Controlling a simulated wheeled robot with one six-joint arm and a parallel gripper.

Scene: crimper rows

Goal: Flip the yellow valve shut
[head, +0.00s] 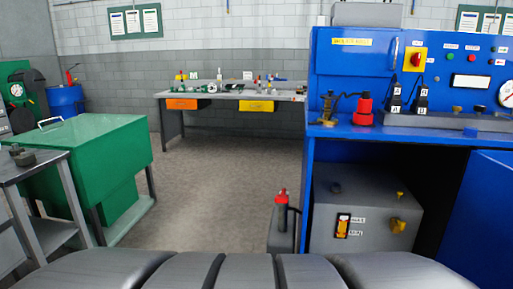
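No valve can be made out for certain. A yellow fitting (398,225) sticks out from the front right of a grey box (340,205) under the blue bench, and a smaller yellow piece (400,195) sits on the top of that box. Either may be the valve; at this size I cannot tell whether it is open or shut. A brass-coloured fitting (327,110) stands on the left end of the blue bench top. My gripper is not in view.
The blue bench (350,65) with gauges and switches fills the right side, its open blue door (478,215) at far right. A dark post with a red top (282,198) stands left of the grey box. A green cabinet (90,150) stands left. The middle floor (215,185) is clear.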

